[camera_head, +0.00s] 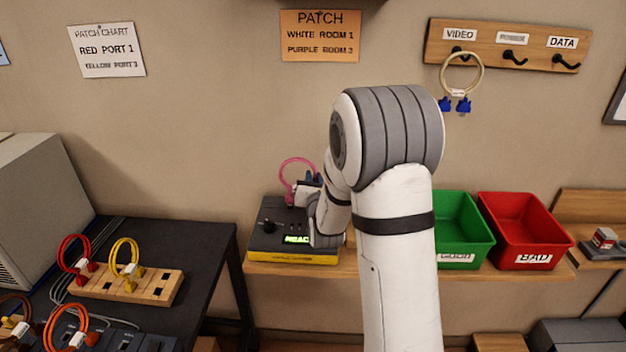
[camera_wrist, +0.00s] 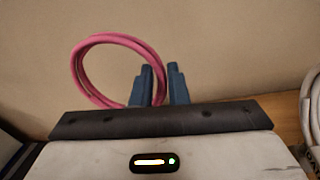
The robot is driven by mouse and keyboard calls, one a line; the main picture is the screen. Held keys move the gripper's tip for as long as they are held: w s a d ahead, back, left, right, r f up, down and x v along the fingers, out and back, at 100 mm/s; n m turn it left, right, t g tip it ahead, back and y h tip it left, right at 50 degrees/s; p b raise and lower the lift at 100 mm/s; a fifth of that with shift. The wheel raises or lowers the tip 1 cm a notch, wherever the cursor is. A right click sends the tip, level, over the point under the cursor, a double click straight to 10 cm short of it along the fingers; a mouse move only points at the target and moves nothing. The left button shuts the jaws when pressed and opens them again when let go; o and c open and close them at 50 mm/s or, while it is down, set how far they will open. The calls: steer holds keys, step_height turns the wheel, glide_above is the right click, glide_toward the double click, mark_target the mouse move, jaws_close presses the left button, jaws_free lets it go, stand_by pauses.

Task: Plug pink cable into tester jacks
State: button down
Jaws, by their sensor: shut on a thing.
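The pink cable (camera_head: 297,171) is a loop standing above the back of the tester (camera_head: 275,225), by the wall. My gripper (camera_head: 314,178) is at the loop's right side, shut on the cable. In the wrist view the pink loop (camera_wrist: 88,75) rises left of my two blue-grey fingers, and my gripper (camera_wrist: 160,72) hides its lower part. The cable's plugs and the tester's jacks are hidden, so I cannot tell whether they touch. The tester is a dark box with a yellow front edge, a knob and a lit green display, partly covered by my arm.
A green bin (camera_head: 462,228) and a red BAD bin (camera_head: 522,228) stand right of my arm. A dark table (camera_head: 190,240) at left holds a wooden block (camera_head: 150,290) with red and yellow cables. A hook rack (camera_head: 506,45) hangs above, with a cream cable.

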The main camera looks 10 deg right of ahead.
steer(key=shift+f+b, duration=0.65)
steer(key=shift+b, duration=0.75)
stand_by(1.1)
stand_by(0.3)
steer(key=c, duration=0.7)
jaws_free()
steer(key=shift+s, duration=0.1)
steer(key=shift+s+a+r+b, duration=0.15)
steer(key=shift+s+b, duration=0.3)
steer(key=shift+s, duration=0.8)
steer(key=shift+s+a+f+b, duration=0.15)
steer(key=shift+s+b, duration=0.25)
steer(key=shift+s, duration=0.8)
steer(key=shift+s+a+r+b, duration=0.15)
steer(key=shift+s+b, duration=0.3)
steer(key=shift+s, duration=0.8)
